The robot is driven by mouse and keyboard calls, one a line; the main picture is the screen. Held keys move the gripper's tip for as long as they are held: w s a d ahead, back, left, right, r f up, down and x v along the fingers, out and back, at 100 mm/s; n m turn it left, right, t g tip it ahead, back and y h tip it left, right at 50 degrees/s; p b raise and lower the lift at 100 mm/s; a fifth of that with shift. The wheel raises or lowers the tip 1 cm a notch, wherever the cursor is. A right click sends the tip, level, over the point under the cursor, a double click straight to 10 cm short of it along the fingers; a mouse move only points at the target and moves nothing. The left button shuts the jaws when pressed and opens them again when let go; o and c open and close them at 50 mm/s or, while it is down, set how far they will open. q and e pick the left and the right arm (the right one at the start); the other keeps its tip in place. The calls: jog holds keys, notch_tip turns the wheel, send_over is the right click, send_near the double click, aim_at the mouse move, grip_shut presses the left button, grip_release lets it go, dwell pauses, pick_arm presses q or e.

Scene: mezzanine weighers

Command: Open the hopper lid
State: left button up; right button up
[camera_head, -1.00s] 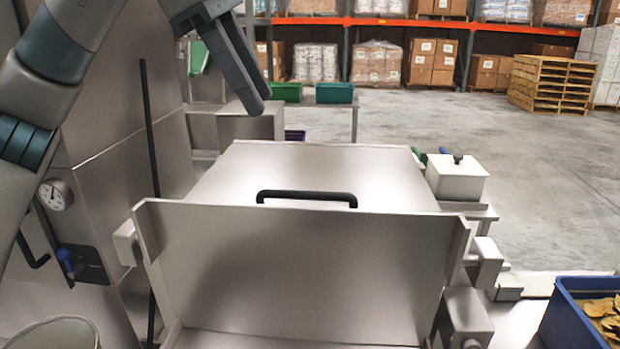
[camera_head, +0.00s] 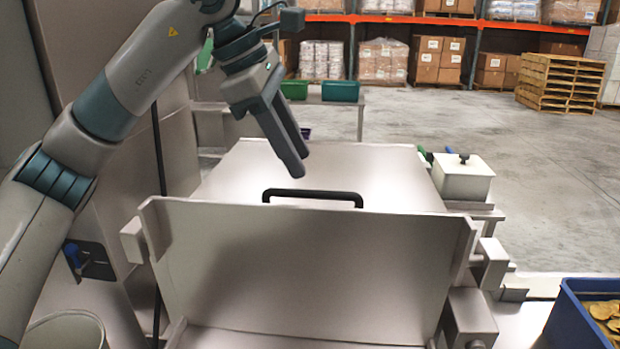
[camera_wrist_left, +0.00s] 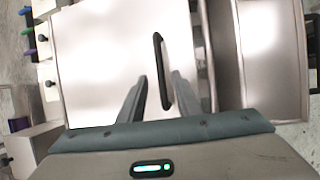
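The hopper lid (camera_head: 390,175) is a flat steel panel lying over the hopper, behind an upright steel front plate (camera_head: 310,270). The lid looks shut. A black bar handle (camera_head: 312,195) runs across its near edge. My left gripper (camera_head: 301,165) hangs over the lid, above and just behind the handle, pointing down. In the left wrist view its two fingers (camera_wrist_left: 158,88) are apart with nothing held, and the handle (camera_wrist_left: 162,70) shows beyond and between them. The lid also shows there (camera_wrist_left: 100,55). The gripper looks clear of the handle. My right gripper is out of view.
A white lidded box (camera_head: 463,178) stands right of the hopper. A blue bin (camera_head: 570,315) of chips is at the lower right. A steel cabinet with a black rod (camera_head: 158,150) rises at left. Green bins (camera_head: 340,91) stand behind. The floor at right is open.

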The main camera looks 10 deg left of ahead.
aim_at(316, 191)
pick_arm(q)
jog(key=shift+x, duration=3.15)
jog(key=shift+c, duration=0.3)
grip_shut()
